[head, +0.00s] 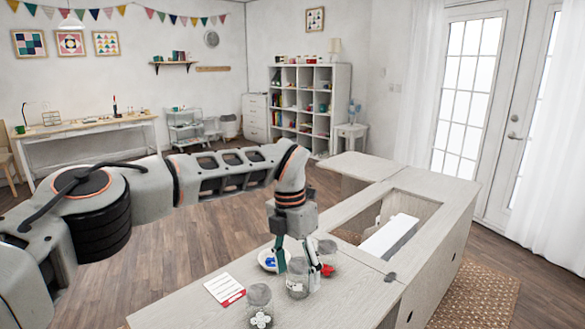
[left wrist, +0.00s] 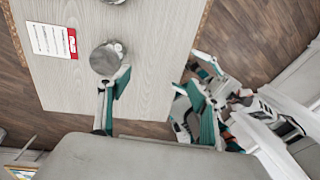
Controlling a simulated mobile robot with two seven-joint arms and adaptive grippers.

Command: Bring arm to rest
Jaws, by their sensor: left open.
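My left gripper (head: 294,262) hangs down over the wood-topped cabinet (head: 190,310), its two teal-edged fingers spread. My left arm stretches in from the left, bent down at the wrist. Whether those jaws are open is unclear. The head view does not show my right gripper.
Glass jars (head: 297,280) stand by the left fingers, another (head: 259,297) nearer the front. A white machine (head: 390,236) sits in the cabinet opening. Floor beyond is clear.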

